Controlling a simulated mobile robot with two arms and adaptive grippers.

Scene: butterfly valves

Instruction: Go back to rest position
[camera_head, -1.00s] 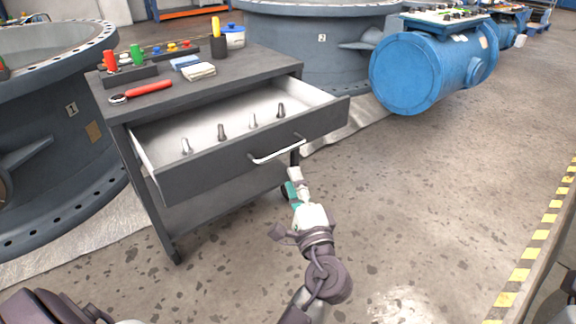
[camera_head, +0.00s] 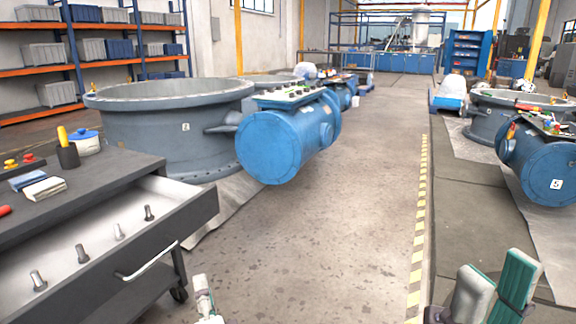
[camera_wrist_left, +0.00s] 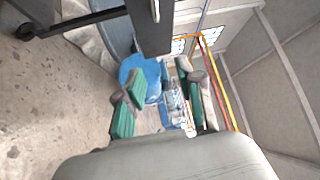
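My left gripper (camera_head: 203,284) shows at the bottom edge of the head view, just right of the drawer handle (camera_head: 148,262) and apart from it. In the left wrist view its green-padded fingers (camera_wrist_left: 158,100) stand apart with nothing between them. My right gripper (camera_head: 495,284) is at the bottom right of the head view, its two green-and-grey fingers spread and empty. The drawer (camera_head: 165,238) of the dark cabinet (camera_head: 95,170) is pulled open, with several bolts standing in it.
A blue valve body (camera_head: 270,145) and a large grey flanged ring (camera_head: 165,130) stand behind the cabinet. Another blue valve (camera_head: 545,165) is at the right. Shelves (camera_head: 100,45) stand at the back left.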

